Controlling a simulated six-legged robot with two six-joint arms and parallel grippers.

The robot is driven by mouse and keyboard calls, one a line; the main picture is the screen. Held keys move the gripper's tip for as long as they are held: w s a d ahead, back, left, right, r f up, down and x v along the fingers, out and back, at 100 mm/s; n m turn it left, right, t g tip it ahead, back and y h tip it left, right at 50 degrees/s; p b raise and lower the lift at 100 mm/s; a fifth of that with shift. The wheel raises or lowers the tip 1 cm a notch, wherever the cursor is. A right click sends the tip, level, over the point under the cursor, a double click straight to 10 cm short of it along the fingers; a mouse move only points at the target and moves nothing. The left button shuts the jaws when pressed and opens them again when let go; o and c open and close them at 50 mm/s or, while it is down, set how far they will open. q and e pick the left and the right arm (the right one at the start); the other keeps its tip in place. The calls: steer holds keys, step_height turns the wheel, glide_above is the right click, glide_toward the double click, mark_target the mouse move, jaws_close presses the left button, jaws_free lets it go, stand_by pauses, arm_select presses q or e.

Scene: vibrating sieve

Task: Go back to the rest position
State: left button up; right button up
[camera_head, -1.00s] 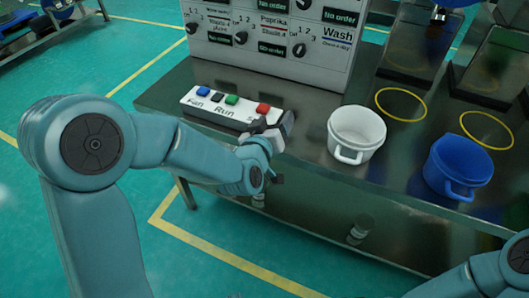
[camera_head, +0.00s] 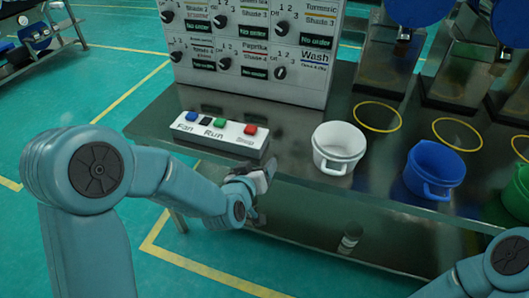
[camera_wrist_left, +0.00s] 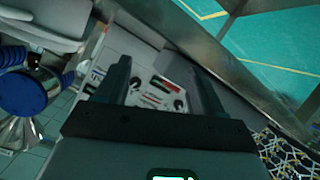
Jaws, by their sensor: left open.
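My left gripper (camera_head: 264,178) is at the front edge of the steel table (camera_head: 300,205), in front of and below the right end of the button box (camera_head: 219,135). It is open, and nothing shows between its fingers. In the left wrist view the two fingers (camera_wrist_left: 163,75) stand apart, with a control panel beyond them. Part of my right arm (camera_head: 490,270) shows at the bottom right of the head view. Its gripper is out of the picture.
A white pot (camera_head: 338,150), a blue pot (camera_head: 433,172) and a green pot (camera_head: 516,195) stand on the table to the right. A panel with knobs (camera_head: 255,60) stands behind. Yellow rings (camera_head: 377,116) mark the table. Green floor is open at the left.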

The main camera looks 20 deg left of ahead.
arm_select(q)
steer(key=shift+r, duration=0.1)
steer(key=s+f+g+h+p, duration=0.1)
steer(key=s+f+g+p, duration=0.5)
steer(key=s+f+p, duration=0.45)
steer(key=s+d+f+m+g+h, duration=0.1)
steer(key=s+d+f+g, duration=0.1)
steer(key=s, duration=0.6)
steer(key=s+d+f+m+g+h, duration=0.1)
steer(key=s+d+f+g, duration=0.1)
steer(key=s+g, duration=0.3)
steer(key=s+d, duration=0.1)
steer(key=s, duration=0.2)
steer(key=shift+s+d+f+m+h, duration=0.2)
steer(key=shift+d+f+m+h, duration=0.05)
steer(key=shift+f+m+h, duration=0.1)
steer(key=shift+w, duration=0.1)
